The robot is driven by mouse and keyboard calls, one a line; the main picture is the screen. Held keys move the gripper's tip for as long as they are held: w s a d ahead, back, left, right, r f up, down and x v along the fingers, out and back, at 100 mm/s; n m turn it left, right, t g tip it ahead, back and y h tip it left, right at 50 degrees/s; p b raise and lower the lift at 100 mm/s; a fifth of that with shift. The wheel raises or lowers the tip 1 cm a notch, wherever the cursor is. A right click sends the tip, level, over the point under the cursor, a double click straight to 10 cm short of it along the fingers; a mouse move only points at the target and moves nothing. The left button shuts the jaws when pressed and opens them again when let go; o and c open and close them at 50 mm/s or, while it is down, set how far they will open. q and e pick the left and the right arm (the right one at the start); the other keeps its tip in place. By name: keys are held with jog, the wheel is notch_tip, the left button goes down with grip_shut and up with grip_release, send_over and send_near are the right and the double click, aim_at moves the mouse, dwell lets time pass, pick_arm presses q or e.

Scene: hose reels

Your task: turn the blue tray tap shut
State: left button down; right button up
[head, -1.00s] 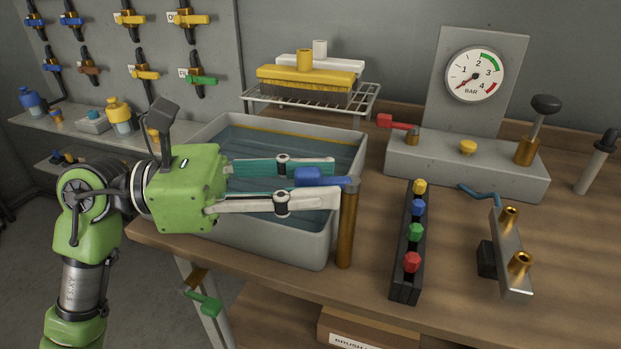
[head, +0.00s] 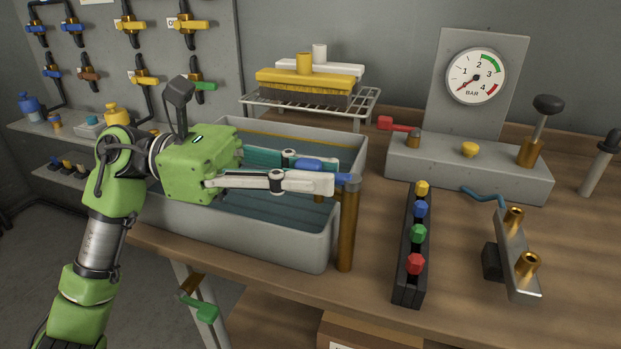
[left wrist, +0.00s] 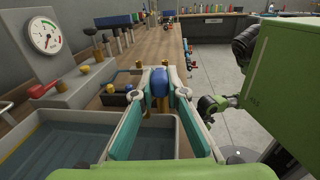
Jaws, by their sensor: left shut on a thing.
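The blue tray tap handle (head: 309,164) sits beside the top of a brass post (head: 347,228) at the front right corner of the grey water tray (head: 334,241). My left gripper (head: 318,174) reaches over the tray from the left and is shut on the blue handle. In the left wrist view the handle (left wrist: 158,84) shows between the two fingertips, with brass below it. The near finger hides part of the handle in the head view. My right gripper is not in view.
A black rack (head: 409,282) with coloured knobs stands right of the post. Behind it is a grey block (head: 475,168) with a red-handled valve and a pressure gauge (head: 477,76). A wire shelf (head: 310,101) with brushes stands behind the tray.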

pick_arm(q)
jog(key=c, duration=2)
grip_release()
jog(key=a, duration=0.4)
jog(key=w+a, duration=0.1)
jog(key=a, duration=0.3)
jog(key=w+a, duration=0.1)
jog(key=a, duration=0.2)
jog(key=shift+w+a, duration=0.15)
jog(key=shift+a, duration=0.25)
